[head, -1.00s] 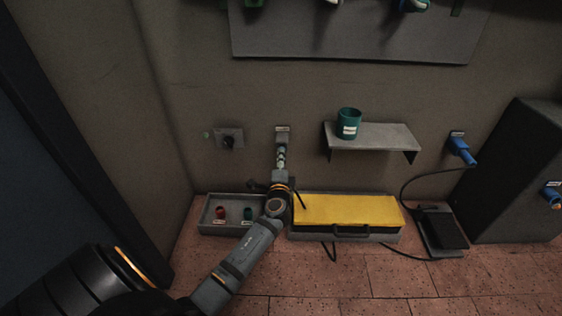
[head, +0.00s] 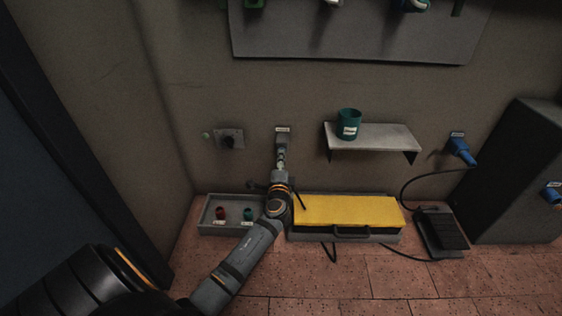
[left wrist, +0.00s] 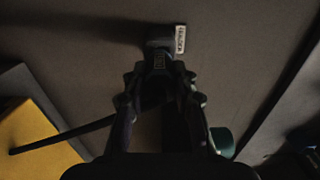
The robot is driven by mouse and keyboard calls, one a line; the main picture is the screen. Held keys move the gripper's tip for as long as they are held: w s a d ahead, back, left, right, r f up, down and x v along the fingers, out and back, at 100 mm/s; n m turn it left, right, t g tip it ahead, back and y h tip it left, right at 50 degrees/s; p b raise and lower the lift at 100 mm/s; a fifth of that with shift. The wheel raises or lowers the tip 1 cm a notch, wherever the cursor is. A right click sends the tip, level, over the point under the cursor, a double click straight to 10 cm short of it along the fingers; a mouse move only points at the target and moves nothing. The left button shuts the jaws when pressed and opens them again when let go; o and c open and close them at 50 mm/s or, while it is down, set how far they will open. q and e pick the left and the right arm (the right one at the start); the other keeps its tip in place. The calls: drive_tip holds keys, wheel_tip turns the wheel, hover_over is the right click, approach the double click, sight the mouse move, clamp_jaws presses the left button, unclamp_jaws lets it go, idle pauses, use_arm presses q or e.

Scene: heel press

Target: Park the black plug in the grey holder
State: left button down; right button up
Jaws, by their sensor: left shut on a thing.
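My left gripper (head: 281,157) is at the wall below a small white label, shut on the black plug (left wrist: 159,64). In the left wrist view, its two fingers close around the plug from both sides. The grey holder (left wrist: 158,43) is on the wall just beyond the plug, beside the white label. The plug's front end meets or nearly meets the holder; I cannot tell how far it is inside. In the head view the gripper mostly hides the plug. My right gripper is not in view.
A yellow-topped case (head: 345,210) lies below, right of my arm. A grey tray (head: 205,213) with red and teal pieces is on the left. A shelf (head: 385,136) with a teal cup (head: 348,124) juts out on the right. A wall socket plate (head: 229,139) is on the left.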

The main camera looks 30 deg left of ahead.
use_arm(q)
drive_tip(key=shift+w+a, duration=0.3)
drive_tip(key=shift+w, duration=0.25)
drive_tip(key=c, duration=1)
unclamp_jaws()
drive_tip(key=shift+s, duration=0.1)
drive_tip(key=v, duration=1.2)
